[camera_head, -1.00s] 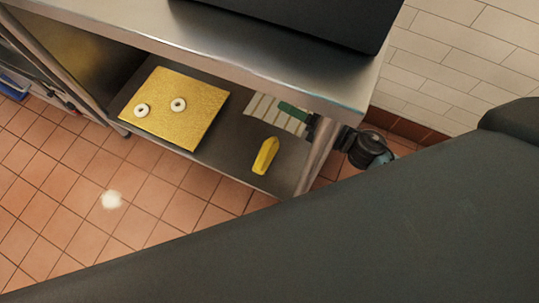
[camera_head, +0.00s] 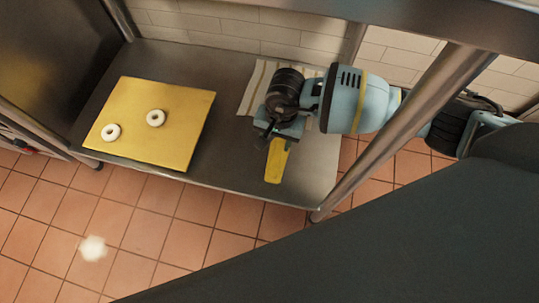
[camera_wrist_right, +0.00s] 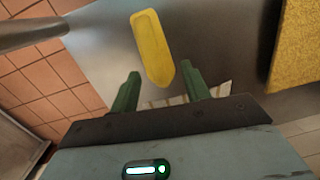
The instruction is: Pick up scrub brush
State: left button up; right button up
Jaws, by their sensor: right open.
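The yellow scrub brush (camera_head: 276,162) lies on the lower metal shelf near its front right part. It also shows in the right wrist view (camera_wrist_right: 152,42), with its near end between the two green fingers. My right gripper (camera_head: 268,138) is over the back end of the brush and hides part of it in the head view. In the right wrist view my right gripper (camera_wrist_right: 160,74) is open, with a finger on either side of the brush's near end. I cannot tell whether the fingers touch it. My left gripper is not in view.
A golden board (camera_head: 185,145) with two white rings (camera_head: 156,118) lies left of the brush on the shelf. A striped cloth (camera_head: 255,88) lies behind my right gripper. A metal table leg (camera_head: 400,125) stands at the right, and the upper tabletop edge (camera_head: 420,22) crosses above.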

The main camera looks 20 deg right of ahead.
aim_at(278, 152)
jog(key=shift+w+d+f+n+h, duration=0.25)
jog(key=shift+d+f+n+h, duration=0.15)
jog(key=shift+d+h, duration=0.2)
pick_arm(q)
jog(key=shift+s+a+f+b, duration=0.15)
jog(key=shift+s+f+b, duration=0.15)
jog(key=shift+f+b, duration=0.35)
pick_arm(e)
jog(key=shift+f, duration=1.25)
jog(key=f+b, duration=0.1)
jog(key=f, duration=0.2)
jog(key=f+b, duration=0.1)
jog(key=f, duration=0.1)
jog(key=shift+s+a+f+b, duration=0.15)
jog(key=shift+s+a+b, duration=0.05)
jog(key=shift+s+b, duration=0.1)
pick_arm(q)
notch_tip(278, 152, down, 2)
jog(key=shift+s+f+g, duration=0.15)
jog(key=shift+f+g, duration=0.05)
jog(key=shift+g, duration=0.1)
pick_arm(e)
grip_shut()
